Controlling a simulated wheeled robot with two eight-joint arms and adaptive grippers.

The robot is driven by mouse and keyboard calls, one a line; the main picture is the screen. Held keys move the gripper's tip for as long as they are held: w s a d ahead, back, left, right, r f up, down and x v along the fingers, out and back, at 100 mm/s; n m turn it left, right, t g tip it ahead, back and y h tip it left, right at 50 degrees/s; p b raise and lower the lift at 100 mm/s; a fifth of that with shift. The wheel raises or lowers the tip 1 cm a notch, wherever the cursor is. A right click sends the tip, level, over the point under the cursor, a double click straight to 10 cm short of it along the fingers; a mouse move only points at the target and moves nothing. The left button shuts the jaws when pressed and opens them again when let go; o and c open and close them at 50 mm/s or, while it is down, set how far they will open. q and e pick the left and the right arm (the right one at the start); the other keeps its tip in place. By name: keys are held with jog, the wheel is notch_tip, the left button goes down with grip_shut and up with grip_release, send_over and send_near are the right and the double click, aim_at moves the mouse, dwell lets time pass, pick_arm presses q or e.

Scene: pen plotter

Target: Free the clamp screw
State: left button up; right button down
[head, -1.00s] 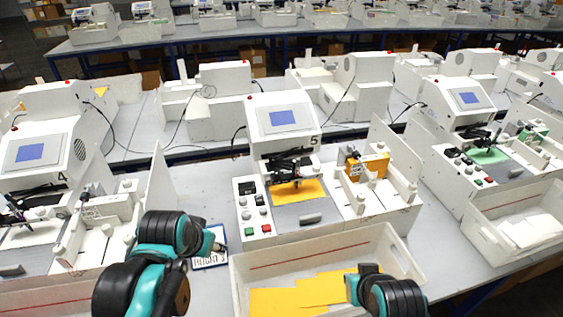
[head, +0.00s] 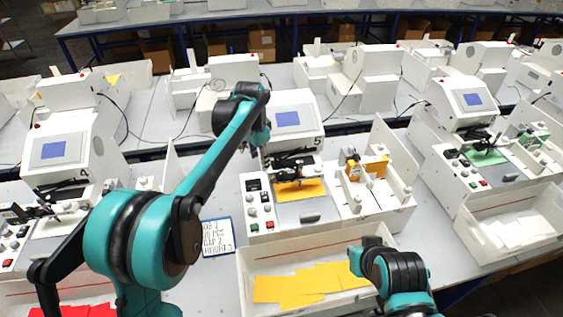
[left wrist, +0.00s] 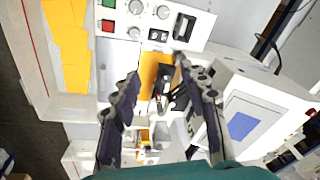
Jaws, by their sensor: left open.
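The plotter marked 5 (head: 296,122) stands in the middle of the head view, with a screen on its sloped top. Its dark pen carriage (head: 293,167) is over a yellow sheet (head: 313,189). The clamp screw is too small to tell apart on the carriage. My left gripper (head: 262,148) is just left of the carriage in the head view, partly hidden by its own wrist. In the left wrist view, my left gripper (left wrist: 156,70) is open and empty, its fingers on either side of the carriage (left wrist: 166,90), apart from it as far as I can tell.
A control panel (head: 258,204) with knobs and buttons is left of the sheet. A white tray (head: 300,258) of yellow sheets stands in front. A written card (head: 217,236) lies left of it. White side walls (head: 398,160) rise at the right. Neighbouring plotters stand either side.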

aim_at(281, 172)
pick_arm(q)
jog(key=w+d+f+m+p, duration=0.1)
jog(key=w+d+p, duration=0.1)
jog(key=w+d+f+m+g+p, duration=0.1)
jog(key=w+d+f, duration=0.1)
jog(key=w, duration=0.1)
jog(key=w+d+f+m+g+p, duration=0.1)
jog(key=w+d+m+p, duration=0.1)
jog(key=shift+w+d+f+p, duration=0.2)
jog(key=shift+d+f+p, duration=0.05)
jog(key=shift+f+p, duration=0.15)
jog(key=shift+d+f, duration=0.2)
jog(key=shift+f, duration=0.05)
jog(key=shift+m, duration=0.3)
notch_tip(281, 172, down, 8)
jog(key=shift+f, duration=0.1)
grip_shut()
